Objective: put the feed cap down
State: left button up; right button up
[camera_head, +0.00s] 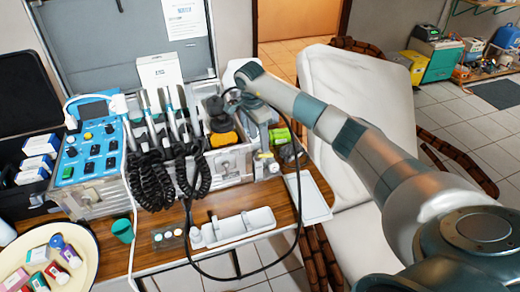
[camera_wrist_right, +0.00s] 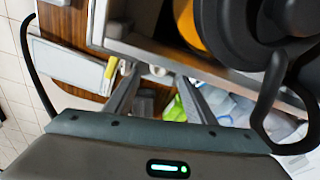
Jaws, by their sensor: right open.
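My right gripper (camera_head: 257,115) reaches over the right end of the metal dental case (camera_head: 232,165) in the head view. In the right wrist view its two grey fingers (camera_wrist_right: 158,92) are apart, with small white and grey items beyond them. I cannot make out anything held. Dark round cap-like parts (camera_head: 218,106) stand in the case just left of the gripper; similar large dark round parts (camera_wrist_right: 290,20) fill the upper right of the wrist view. I cannot tell which item is the feed cap. My left gripper is not in view.
Black coiled hoses (camera_head: 152,180) hang over the case front. A white tray (camera_head: 238,228), a green cup (camera_head: 122,231) and a round plate of small boxes (camera_head: 85,265) are at the front. A flat white pad (camera_head: 308,198) lies at the table's right edge, beside the white chair (camera_head: 350,90).

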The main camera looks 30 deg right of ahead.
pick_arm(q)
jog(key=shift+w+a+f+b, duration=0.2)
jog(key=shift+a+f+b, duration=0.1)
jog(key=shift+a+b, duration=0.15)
pick_arm(e)
jog(key=shift+a+r, duration=0.15)
jog(key=shift+r, duration=1.2)
jog(key=shift+a+r, duration=0.15)
jog(key=shift+r, duration=1.2)
